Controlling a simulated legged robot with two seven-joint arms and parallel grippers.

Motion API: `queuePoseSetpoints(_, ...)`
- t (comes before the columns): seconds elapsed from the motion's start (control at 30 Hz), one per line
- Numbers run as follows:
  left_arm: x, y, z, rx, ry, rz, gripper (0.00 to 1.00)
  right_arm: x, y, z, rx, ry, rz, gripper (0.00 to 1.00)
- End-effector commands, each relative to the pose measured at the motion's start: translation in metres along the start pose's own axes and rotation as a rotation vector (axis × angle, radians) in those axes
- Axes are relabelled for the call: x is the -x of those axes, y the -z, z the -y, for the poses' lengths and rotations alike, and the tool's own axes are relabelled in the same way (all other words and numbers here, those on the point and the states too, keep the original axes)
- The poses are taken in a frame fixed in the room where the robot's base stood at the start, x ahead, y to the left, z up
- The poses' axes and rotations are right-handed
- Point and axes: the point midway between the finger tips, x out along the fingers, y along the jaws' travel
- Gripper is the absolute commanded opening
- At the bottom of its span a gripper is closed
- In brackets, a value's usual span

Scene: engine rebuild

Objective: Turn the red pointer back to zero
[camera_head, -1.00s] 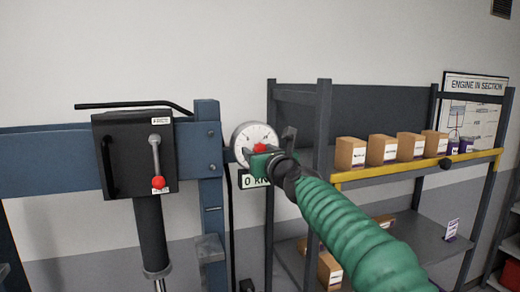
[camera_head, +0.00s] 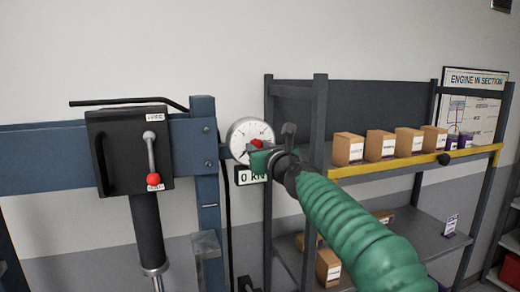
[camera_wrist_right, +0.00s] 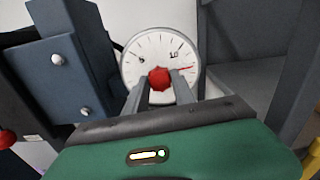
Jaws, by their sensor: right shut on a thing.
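A round white gauge (camera_head: 241,131) is mounted to the right of the blue press upright in the head view. Its face (camera_wrist_right: 158,46) also shows in the right wrist view, with black marks and a "10" at upper right. The red pointer has a red knob (camera_wrist_right: 159,80) at the middle of the dial, and its thin red tip points right, just below the "10". My right gripper (camera_head: 259,149) is shut on the knob, one finger on each side. Its green body hides the lower right of the gauge in the head view. My left gripper is out of view.
A display reading "0 kN" (camera_head: 251,176) hangs below the gauge. The blue press post (camera_head: 206,150) and black box (camera_head: 120,135) with a red-knobbed lever (camera_head: 152,160) stand left. A grey shelf post (camera_head: 319,110) is close on the right, with several cartons beyond.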

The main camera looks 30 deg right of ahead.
Motion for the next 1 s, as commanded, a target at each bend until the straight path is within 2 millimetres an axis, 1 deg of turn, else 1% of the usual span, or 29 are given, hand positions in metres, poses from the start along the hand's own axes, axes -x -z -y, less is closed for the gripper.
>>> queuePoseSetpoints(0.03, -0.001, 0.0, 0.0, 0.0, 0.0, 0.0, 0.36, 0.0, 0.002, 0.003, 0.015, 0.004, -0.002, 0.0)
queuePoseSetpoints(0.17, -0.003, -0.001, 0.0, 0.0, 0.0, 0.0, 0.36, 0.0, 0.002, 0.002, 0.081, 0.004, -0.002, 0.0)
queuePoseSetpoints(0.37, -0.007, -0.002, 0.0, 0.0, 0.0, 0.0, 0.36, 0.0, 0.003, 0.001, 0.236, 0.003, -0.002, 0.0)
queuePoseSetpoints(1.0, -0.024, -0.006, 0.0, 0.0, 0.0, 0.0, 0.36, -0.001, 0.004, 0.001, 0.842, 0.002, -0.004, 0.0)
